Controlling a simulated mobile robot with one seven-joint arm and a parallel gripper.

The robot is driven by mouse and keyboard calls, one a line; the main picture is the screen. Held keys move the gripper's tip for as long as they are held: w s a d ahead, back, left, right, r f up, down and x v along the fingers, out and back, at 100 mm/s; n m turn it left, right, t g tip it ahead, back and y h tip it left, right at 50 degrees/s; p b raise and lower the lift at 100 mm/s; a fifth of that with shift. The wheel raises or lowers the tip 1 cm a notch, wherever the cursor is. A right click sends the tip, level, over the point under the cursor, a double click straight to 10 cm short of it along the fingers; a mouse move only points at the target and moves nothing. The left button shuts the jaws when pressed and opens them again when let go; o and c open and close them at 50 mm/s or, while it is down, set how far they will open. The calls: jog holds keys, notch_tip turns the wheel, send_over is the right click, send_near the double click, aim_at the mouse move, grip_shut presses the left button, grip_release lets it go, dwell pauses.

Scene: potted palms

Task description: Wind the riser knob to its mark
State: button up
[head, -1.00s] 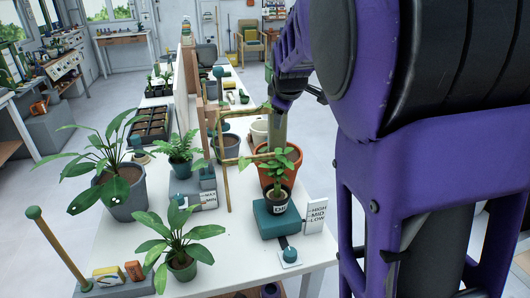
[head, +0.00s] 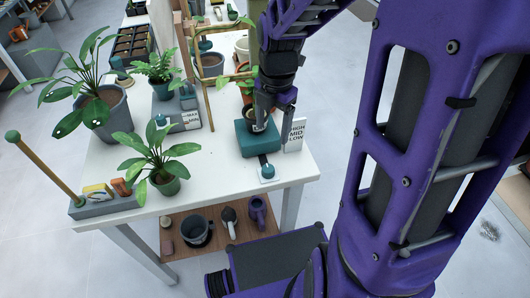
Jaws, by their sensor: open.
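The riser (head: 258,142) is a teal block near the front right of the white table. A small round teal knob (head: 267,170) sits on a white plate just in front of it, joined by a dark strip. A white card (head: 295,134) reading HIGH, MID, LOW stands at the riser's right. My gripper (head: 270,128) points down over the riser, open, behind and above the knob and apart from it. A small dark pot (head: 254,122) on the riser is partly hidden by my gripper. The knob's own mark is too small to read.
A leafy plant (head: 158,160) stands left of the riser. A grey block with a MAX/MIN card (head: 186,122) and another teal knob (head: 160,120) is behind it. A wooden frame (head: 207,92) rises behind the riser. The table's front edge is close to the knob.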

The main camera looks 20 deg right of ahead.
aim_at(268, 169)
jog(key=f+b, duration=0.1)
jog(key=f, duration=0.4)
jog(key=f+b, duration=0.1)
jog(key=f, duration=0.4)
jog(key=f+b, duration=0.1)
jog(key=f, duration=0.5)
jog(key=shift+w+a+f, duration=0.1)
jog(key=shift+w+a, duration=0.15)
jog(key=shift+w, duration=0.15)
grip_shut()
